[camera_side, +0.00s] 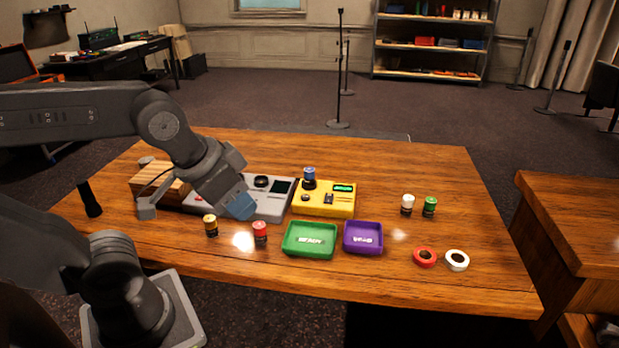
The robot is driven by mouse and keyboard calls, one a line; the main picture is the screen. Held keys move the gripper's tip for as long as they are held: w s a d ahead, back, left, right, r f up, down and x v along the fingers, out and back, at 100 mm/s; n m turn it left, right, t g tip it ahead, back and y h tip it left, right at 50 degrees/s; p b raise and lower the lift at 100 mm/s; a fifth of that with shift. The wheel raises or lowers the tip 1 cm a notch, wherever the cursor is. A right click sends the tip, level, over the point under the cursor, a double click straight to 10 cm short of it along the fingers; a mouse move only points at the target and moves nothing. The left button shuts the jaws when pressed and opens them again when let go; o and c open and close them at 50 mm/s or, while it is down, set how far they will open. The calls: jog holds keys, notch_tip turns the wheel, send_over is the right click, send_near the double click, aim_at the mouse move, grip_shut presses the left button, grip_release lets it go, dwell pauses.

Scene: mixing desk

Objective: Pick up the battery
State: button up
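Several small battery-like cylinders show: a yellow one (210,226) and a red one (260,234) stand on the near left of the table. A white one (407,204) and a green one (429,206) stand at the right. A blue one (309,178) stands on the yellow device (324,203). Which is the task's battery I cannot tell. My gripper (240,208) points down, its blue-tinted end in front of the grey device (267,204), between and above the yellow and red cylinders. Its fingers are not clear, so I cannot tell if it is open.
A green tray (310,253) and a purple tray (362,250) sit at the front middle. A red tape roll (425,257) and a white one (457,260) lie at right. A wooden block (152,184) and a dark cylinder (89,198) are at left. The back right tabletop is clear.

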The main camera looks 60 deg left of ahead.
jog(key=o, duration=0.7)
jog(key=n+g+y, duration=0.4)
jog(key=n, duration=1)
send_over(309, 168)
jog(key=s+d, duration=0.2)
jog(key=d, duration=0.2)
notch_tip(309, 168, down, 10)
jog(key=r, duration=0.1)
jog(key=x, duration=1.4)
jog(key=shift+w+d, duration=0.15)
jog(key=shift+d, duration=0.05)
